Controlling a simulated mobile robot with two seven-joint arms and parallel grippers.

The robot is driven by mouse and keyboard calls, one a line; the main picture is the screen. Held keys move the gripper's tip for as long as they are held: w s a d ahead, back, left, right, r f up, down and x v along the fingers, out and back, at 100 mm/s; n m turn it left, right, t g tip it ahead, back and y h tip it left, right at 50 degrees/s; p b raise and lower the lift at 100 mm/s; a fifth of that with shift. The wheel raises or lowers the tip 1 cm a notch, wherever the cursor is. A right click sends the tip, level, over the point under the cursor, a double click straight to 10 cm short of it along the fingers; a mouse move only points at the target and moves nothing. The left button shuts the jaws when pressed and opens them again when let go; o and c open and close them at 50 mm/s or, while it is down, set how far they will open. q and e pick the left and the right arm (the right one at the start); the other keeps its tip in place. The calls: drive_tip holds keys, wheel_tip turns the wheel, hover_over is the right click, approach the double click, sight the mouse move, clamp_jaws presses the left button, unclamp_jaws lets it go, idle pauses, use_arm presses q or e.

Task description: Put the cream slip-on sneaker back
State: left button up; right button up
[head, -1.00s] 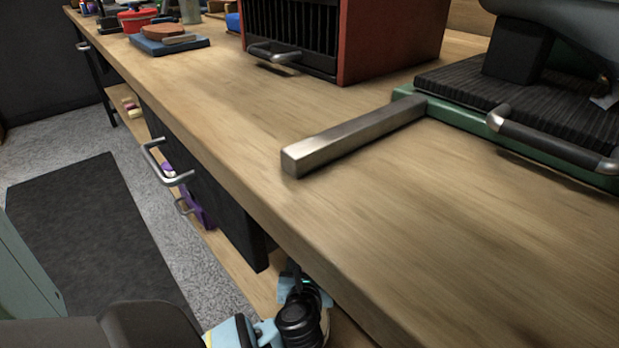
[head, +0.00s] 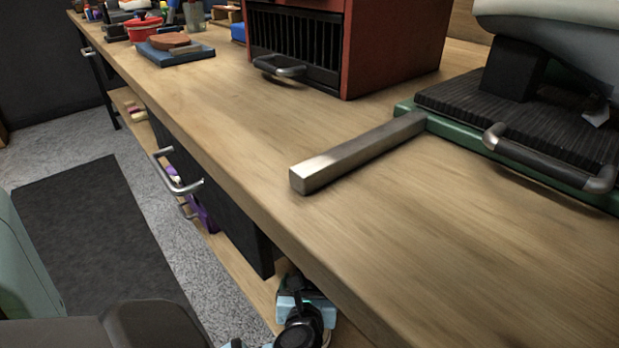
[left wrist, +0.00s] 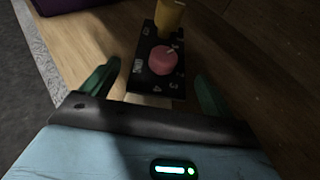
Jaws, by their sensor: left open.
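I cannot make out the cream slip-on sneaker for certain in either view. My left gripper shows at the bottom of the head view, low beside the front edge of the wooden bench (head: 430,240); its fingertips are hard to make out there. In the left wrist view my left gripper (left wrist: 152,90) is open, with green fingers apart and nothing seen held between them. Beyond the fingers a black plate with white marks (left wrist: 140,82) lies on a wooden surface. A pink round piece (left wrist: 163,60) and a yellow cylinder (left wrist: 170,17) are on it. My right gripper is not in view.
A metal bar (head: 350,155) and a red cabinet (head: 390,50) are on the bench. A green-based stand (head: 415,112) bears a large pale object (head: 560,25), cut off by the frame. A drawer handle (head: 180,182) juts from the front. A dark mat (head: 90,230) lies on the floor.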

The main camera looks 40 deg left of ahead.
use_arm(q)
drive_tip(key=p+v, duration=0.1)
drive_tip(key=v, duration=0.5)
drive_tip(key=shift+s+d+r+p, duration=0.2)
drive_tip(key=shift+s+d+p, duration=0.1)
drive_tip(key=shift+s+d, duration=0.1)
